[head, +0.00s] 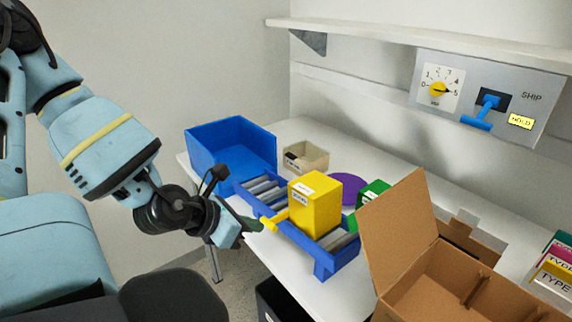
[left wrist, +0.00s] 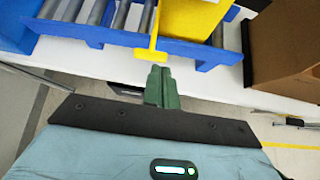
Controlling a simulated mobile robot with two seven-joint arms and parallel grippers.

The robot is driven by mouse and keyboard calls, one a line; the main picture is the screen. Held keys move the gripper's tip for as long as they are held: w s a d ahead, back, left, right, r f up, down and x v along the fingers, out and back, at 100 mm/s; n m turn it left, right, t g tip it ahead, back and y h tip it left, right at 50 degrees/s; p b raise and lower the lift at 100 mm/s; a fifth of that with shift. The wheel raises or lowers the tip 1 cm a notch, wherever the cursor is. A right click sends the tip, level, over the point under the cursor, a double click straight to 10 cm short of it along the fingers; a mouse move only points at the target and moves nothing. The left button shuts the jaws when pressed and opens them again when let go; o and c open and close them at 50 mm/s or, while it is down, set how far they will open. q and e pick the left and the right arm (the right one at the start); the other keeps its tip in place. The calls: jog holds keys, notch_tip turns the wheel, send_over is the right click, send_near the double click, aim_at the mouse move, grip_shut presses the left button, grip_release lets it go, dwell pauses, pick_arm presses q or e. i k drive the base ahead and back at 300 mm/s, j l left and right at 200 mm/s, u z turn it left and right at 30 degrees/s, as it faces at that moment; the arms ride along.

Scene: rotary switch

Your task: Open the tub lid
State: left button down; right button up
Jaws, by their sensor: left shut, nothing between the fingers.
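A yellow tub (head: 316,205) with a white label stands on a blue roller conveyor (head: 325,268) on the table. A yellow T-shaped handle (head: 273,220) sticks out from its side toward me; no separate lid edge can be made out. In the left wrist view the handle (left wrist: 152,54) hangs just beyond my green fingertips. My left gripper (head: 255,225) is shut and empty, right by the handle's end; I cannot tell whether they touch. The left wrist view shows the closed fingers (left wrist: 161,75) pointing at the handle. My right gripper is not in view.
A purple disc (head: 347,187) and green box (head: 372,192) lie beyond the tub. An open cardboard box (head: 400,235) is close on the right. A wall panel (head: 490,95) has a dial and lever.

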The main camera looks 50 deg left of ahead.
aim_at(291, 156)
jog(key=i+j, duration=0.45)
jog(key=j, duration=0.25)
jog(key=i+j, duration=0.25)
jog(key=j, duration=0.1)
